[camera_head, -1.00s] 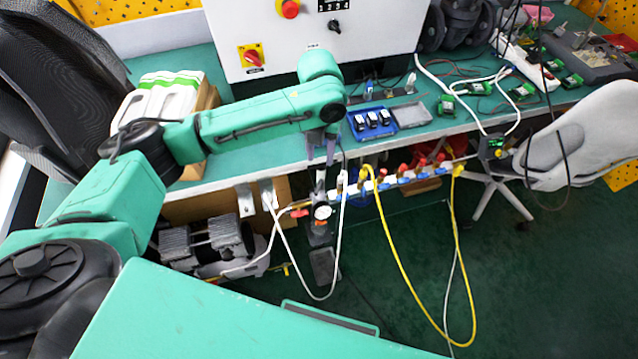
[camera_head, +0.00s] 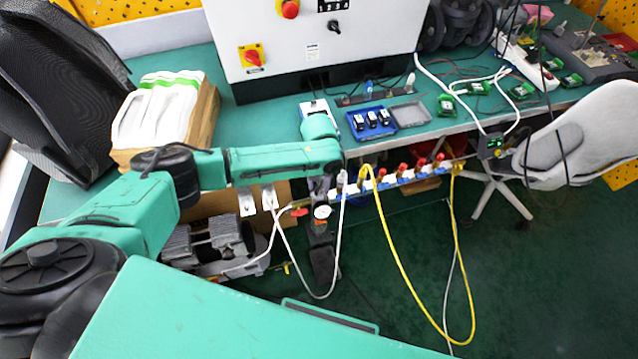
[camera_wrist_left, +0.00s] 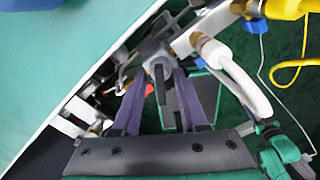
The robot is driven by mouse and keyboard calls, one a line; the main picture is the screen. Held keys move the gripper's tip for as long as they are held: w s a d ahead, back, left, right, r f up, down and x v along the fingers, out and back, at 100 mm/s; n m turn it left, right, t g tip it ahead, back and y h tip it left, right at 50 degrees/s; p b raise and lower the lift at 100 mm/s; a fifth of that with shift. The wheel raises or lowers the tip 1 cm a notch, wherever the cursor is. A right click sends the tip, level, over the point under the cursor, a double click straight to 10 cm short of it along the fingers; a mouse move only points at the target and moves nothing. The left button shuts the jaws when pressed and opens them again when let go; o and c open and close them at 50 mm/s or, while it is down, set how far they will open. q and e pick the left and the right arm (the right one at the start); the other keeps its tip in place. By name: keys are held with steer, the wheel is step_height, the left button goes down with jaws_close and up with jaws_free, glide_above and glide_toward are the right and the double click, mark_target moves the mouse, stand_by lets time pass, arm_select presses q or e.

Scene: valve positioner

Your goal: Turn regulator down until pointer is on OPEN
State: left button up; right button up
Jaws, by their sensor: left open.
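My left gripper (camera_head: 319,188) hangs fingers down at the table's front edge, over the regulator with its round white gauge (camera_head: 322,212). In the left wrist view the two purple-grey fingers of the gripper (camera_wrist_left: 160,78) are apart. A grey regulator knob (camera_wrist_left: 158,66) with a dark bar shows between and just beyond the fingertips. I cannot tell whether either finger touches it. The pointer and the OPEN mark are too small or hidden to read. My right gripper is not in view.
A manifold (camera_head: 400,178) with several red-and-blue valves runs right of the regulator. A white hose (camera_head: 340,245) and a yellow hose (camera_head: 393,245) hang beside it. A white control box (camera_head: 320,45) and a blue tray (camera_head: 370,122) stand on the green table (camera_head: 260,128).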

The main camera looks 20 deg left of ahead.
arm_select(q)
jaws_close()
